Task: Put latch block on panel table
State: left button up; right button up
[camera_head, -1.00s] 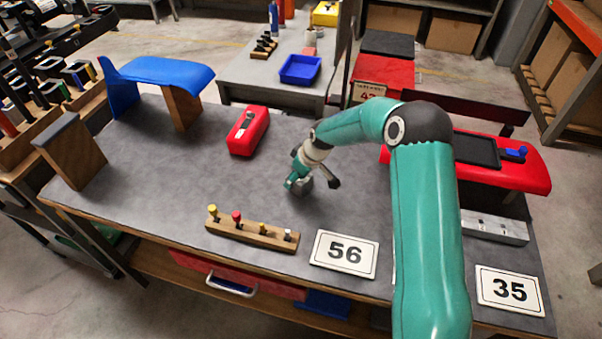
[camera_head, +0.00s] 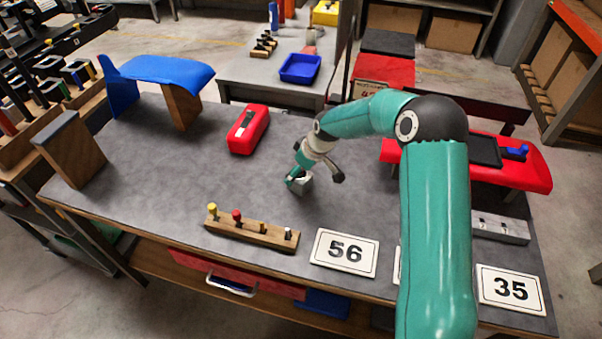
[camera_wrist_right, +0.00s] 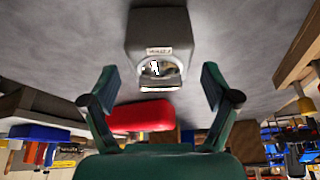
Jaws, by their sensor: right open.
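A small grey latch block (camera_head: 304,186) sits on the grey tabletop (camera_head: 150,165) near the middle of the table. In the right wrist view the latch block (camera_wrist_right: 158,30) shows a small label and a rounded metal latch on its near face. My right gripper (camera_wrist_right: 160,88) is open, its two teal fingers apart with the block ahead between their lines. I see no contact with the block. In the head view my right gripper (camera_head: 298,178) is beside the block and partly hides it. My left gripper is not in view.
A red case (camera_head: 248,130) lies behind the block. A wooden peg rack (camera_head: 250,232) and number cards 56 (camera_head: 345,253) and 35 (camera_head: 510,290) stand along the front edge. A blue curved panel (camera_head: 160,70) stands at back left, and a red panel (camera_head: 530,175) at right.

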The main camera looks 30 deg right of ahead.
jog(key=b+v, duration=0.1)
jog(key=v, duration=0.8)
jog(key=shift+r, duration=0.2)
jog(key=shift+s, duration=0.15)
